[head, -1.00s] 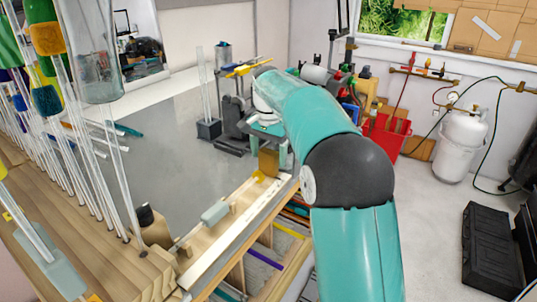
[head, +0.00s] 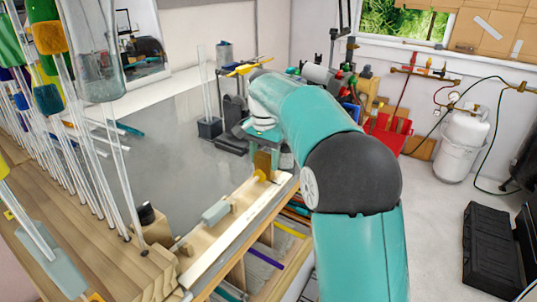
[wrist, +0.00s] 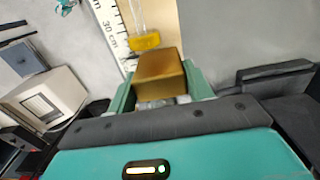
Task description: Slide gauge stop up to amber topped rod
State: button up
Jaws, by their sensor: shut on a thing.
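The gauge stop, a brown-gold block (head: 263,160), stands at the far end of the pale wooden gauge (head: 222,243) in the head view. In the wrist view the block (wrist: 160,73) sits between the green fingers of my gripper (wrist: 160,94), which is shut on it. The rod's amber top (wrist: 146,41) lies just beyond the block, beside the printed scale. It also shows in the head view (head: 260,176), on the near side of the block. Block and amber top look very close; I cannot tell whether they touch. My arm hides part of the gripper in the head view.
Upright glass rods (head: 90,170) fill a wooden rack at left. A dark-based rod holder (head: 209,128) and dark equipment stand beyond the gauge. The grey bench top (head: 175,150) has free room.

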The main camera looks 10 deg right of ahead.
aim_at(264, 155)
jog(key=o, duration=1.4)
notch_tip(264, 155, up, 14)
jog(key=shift+f, duration=0.1)
